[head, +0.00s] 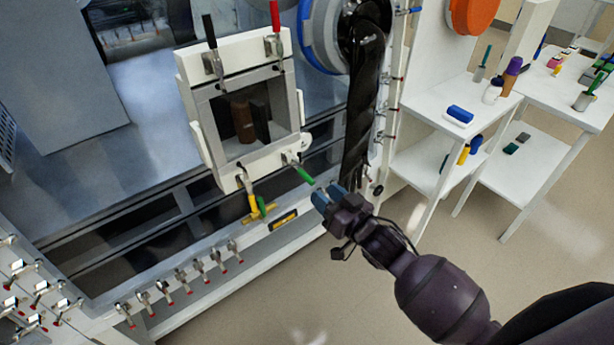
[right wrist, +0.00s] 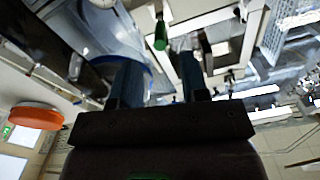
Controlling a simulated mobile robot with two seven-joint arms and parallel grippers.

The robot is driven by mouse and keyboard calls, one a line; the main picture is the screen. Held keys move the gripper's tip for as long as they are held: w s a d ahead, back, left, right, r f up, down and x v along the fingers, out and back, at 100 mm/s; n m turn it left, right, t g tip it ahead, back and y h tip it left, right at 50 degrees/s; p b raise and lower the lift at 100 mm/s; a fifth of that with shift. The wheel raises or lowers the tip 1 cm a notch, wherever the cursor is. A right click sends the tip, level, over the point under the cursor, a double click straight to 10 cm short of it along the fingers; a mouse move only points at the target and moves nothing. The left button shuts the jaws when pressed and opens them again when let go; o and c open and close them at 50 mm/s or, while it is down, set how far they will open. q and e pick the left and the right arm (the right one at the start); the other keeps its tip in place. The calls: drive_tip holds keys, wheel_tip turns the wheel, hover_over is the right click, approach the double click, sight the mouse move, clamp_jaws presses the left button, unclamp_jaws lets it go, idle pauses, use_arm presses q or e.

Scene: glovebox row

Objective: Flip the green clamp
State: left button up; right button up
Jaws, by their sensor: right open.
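The green clamp (head: 304,173) sits at the lower right corner of a white square door frame (head: 187,72) in the head view. Its green handle points down and to the right, away from the frame. My right gripper (head: 322,196) is open, just below and right of the handle's tip, with a small gap that I cannot judge exactly. In the right wrist view the green handle (right wrist: 160,36) shows ahead of the two blue-grey fingers (right wrist: 158,68), not between them. My left gripper is not in view.
Red (head: 275,18), black (head: 209,31) and yellow (head: 253,204) clamps sit at the frame's other corners. A black glove (head: 358,125) hangs from a round port right of the frame. White tables (head: 420,95) with bottles stand to the right. The floor between is clear.

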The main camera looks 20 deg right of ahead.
sight(307, 176)
drive_tip(key=x, duration=0.7)
drive_tip(key=shift+w, duration=0.15)
drive_tip(key=shift+c, duration=0.4)
clamp_jaws()
